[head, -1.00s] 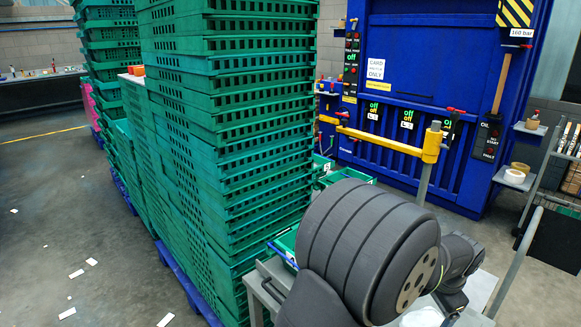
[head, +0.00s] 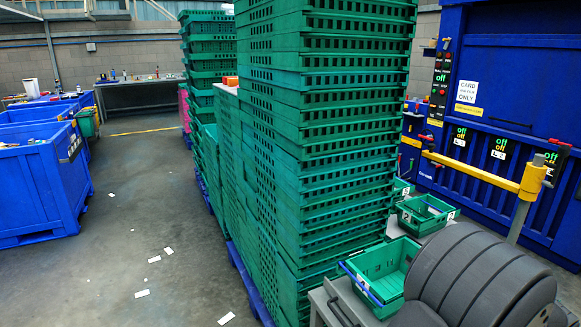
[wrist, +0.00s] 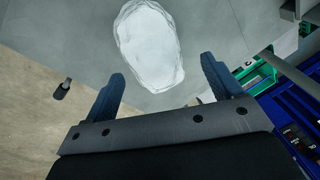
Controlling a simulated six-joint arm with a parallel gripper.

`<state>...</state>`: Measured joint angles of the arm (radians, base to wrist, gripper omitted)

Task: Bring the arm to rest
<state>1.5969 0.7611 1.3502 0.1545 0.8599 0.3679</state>
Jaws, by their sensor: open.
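My gripper (wrist: 162,88) shows in the wrist view with its two dark blue fingers spread apart and nothing between them. Beyond the fingertips a white, clear-wrapped oval package (wrist: 150,45) lies on a grey surface (wrist: 215,25). I cannot tell how far the fingers are from it. In the head view my dark grey arm fills the bottom right corner, and my gripper is out of the picture there.
A tall stack of green crates (head: 330,130) stands beside the work area. Green trays (head: 385,268) sit left of my arm. A blue press (head: 500,100) with a yellow bar (head: 475,172) stands behind. A blue bin (head: 38,190) and open floor are at left.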

